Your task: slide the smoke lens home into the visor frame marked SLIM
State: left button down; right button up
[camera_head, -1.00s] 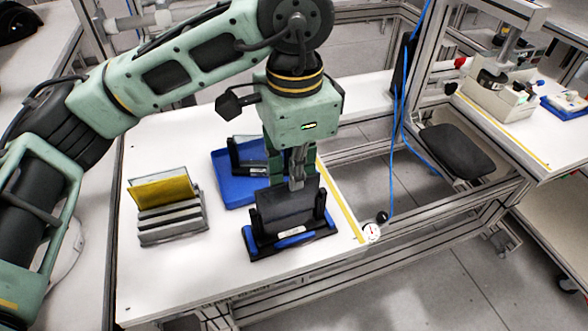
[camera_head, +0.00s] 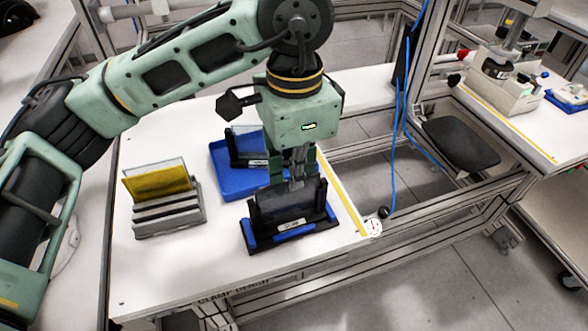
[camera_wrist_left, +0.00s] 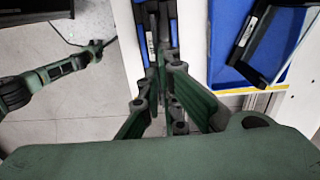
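A dark smoke lens (camera_head: 288,203) stands upright between the posts of a black visor frame with blue edge strips (camera_head: 290,235) on the bench. The frame's white front label is too small to read. My left gripper (camera_head: 297,178) comes down from above and appears shut on the lens's top edge. In the left wrist view its fingers (camera_wrist_left: 165,75) nearly meet, with the frame (camera_wrist_left: 150,40) just beyond. The lens's lower edge is hidden in the frame. A green arm with my right gripper (camera_wrist_left: 100,45) shows at left in the left wrist view, too small to judge.
A blue tray (camera_head: 235,184) behind holds a second black frame (camera_head: 250,147) with a clear lens. A grey slotted rack (camera_head: 170,220) at left holds a yellow lens (camera_head: 160,187) and a clear one. Blue cables hang at right. The front of the bench is clear.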

pick_arm(q)
jog(key=shift+f+b, duration=0.35)
jog(key=shift+f, duration=0.15)
jog(key=c, duration=1.9)
grip_release()
jog(key=shift+o, duration=0.2)
